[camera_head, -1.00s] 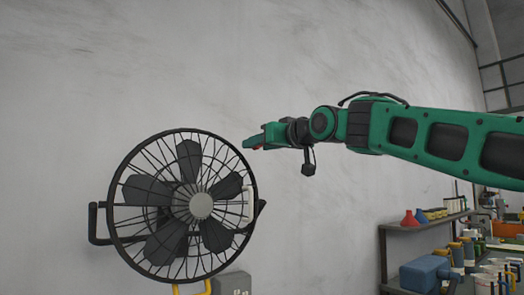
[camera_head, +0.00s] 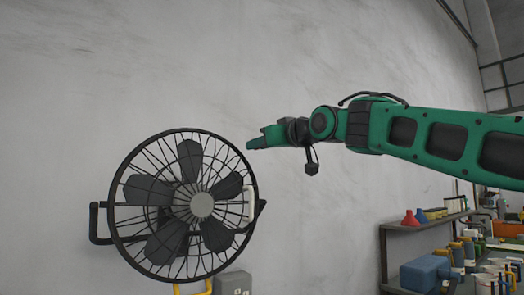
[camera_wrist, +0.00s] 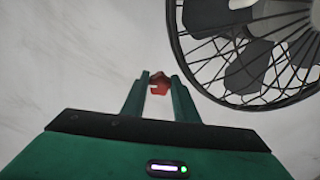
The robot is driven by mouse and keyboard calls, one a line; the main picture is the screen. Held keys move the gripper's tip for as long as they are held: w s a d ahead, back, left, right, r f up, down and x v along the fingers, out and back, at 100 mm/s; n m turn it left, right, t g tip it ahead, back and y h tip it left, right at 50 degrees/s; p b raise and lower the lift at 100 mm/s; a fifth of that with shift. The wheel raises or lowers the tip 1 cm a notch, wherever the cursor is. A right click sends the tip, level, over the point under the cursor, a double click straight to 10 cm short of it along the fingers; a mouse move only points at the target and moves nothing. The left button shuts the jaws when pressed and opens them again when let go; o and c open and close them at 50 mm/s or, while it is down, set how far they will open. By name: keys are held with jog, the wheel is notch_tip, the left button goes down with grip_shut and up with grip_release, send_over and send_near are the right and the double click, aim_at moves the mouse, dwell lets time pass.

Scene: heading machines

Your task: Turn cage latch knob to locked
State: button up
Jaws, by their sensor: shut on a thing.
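A black wire-caged fan (camera_head: 201,204) stands out from the wall, its cage rim ending a little left of my gripper (camera_head: 256,143). In the wrist view, my two green fingers (camera_wrist: 159,80) are shut on a small red latch knob (camera_wrist: 159,86). A small white mark shows at the knob's left side. The fan cage (camera_wrist: 255,100) fills the upper right of the wrist view. In the head view the knob is hidden by the fingers, so its link to the cage cannot be seen.
A grey box (camera_head: 234,284) sits below the fan. The pale wall (camera_head: 90,70) behind is bare.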

jog(key=n, duration=0.4)
jog(key=shift+w+d, duration=0.2)
jog(key=shift+d, duration=0.1)
jog(key=shift+r+n, duration=0.1)
jog(key=shift+n, duration=6.1)
jog(key=o, duration=1.1)
jog(key=shift+w, duration=0.1)
jog(key=shift+c, duration=0.2)
